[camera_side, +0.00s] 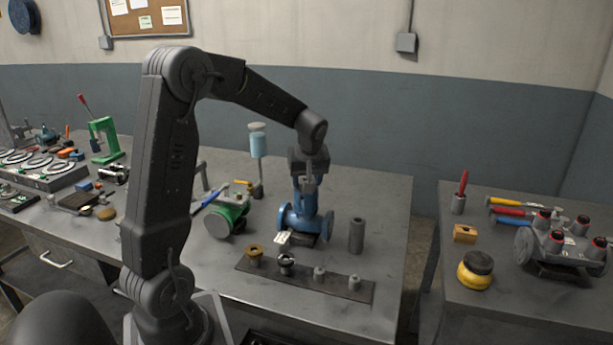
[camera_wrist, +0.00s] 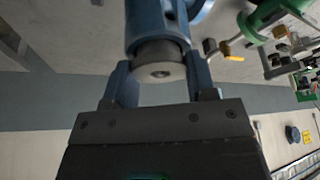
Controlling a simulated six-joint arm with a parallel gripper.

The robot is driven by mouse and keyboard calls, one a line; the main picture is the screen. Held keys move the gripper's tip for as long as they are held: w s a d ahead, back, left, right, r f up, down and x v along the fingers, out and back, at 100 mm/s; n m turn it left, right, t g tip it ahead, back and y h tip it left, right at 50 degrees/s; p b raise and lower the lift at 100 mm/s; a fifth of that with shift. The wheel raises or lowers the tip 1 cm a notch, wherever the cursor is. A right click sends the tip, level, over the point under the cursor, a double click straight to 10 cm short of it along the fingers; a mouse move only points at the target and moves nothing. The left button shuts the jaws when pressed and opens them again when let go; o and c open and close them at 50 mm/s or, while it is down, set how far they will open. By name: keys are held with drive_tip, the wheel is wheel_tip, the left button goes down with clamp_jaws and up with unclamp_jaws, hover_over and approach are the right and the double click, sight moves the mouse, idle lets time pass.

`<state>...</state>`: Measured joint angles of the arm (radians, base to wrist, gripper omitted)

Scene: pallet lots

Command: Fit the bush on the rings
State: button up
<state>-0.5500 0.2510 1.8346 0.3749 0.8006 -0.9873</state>
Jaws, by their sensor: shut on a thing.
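The blue valve body (camera_side: 306,222) stands on the bench with its flanges to the sides. My gripper (camera_side: 309,184) points down just above its upright neck. In the wrist view my gripper (camera_wrist: 162,82) is shut on a grey round bush (camera_wrist: 161,74) with a small hole in its end face. The bush lines up closely with the blue neck (camera_wrist: 152,28), and a darker band (camera_wrist: 158,50) shows between them. I cannot tell how far the bush is inside the neck. The rings cannot be made out.
A dark strip (camera_side: 305,285) in front of the valve carries a brass piece (camera_side: 254,254), a black and silver piece (camera_side: 286,261) and small grey pieces. A grey cylinder (camera_side: 357,235) stands to the right. A green machine part (camera_side: 226,217) lies to the left.

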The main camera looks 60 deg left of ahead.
drive_tip(key=o, duration=1.4)
drive_tip(key=shift+r, duration=3.45)
drive_tip(key=s+d+r+m+t+h, duration=0.1)
drive_tip(key=s+d+r+m, duration=0.2)
drive_tip(key=d, duration=0.5)
drive_tip(key=s+d+r+m+t, duration=0.1)
drive_tip(key=s+d+m+t, duration=0.2)
drive_tip(key=d, duration=0.5)
drive_tip(key=s+d+f+m+h, duration=0.1)
drive_tip(key=s+d+m, duration=0.2)
drive_tip(key=d, duration=0.1)
drive_tip(key=s+d+f+m+h, duration=0.1)
drive_tip(key=s+d+m, duration=0.2)
drive_tip(key=s+d, duration=0.1)
drive_tip(key=s+d+f+m+h, duration=0.1)
drive_tip(key=s+d+m, duration=0.2)
drive_tip(key=s, duration=0.1)
drive_tip(key=shift+d+f, duration=0.1)
drive_tip(key=shift+d, duration=0.3)
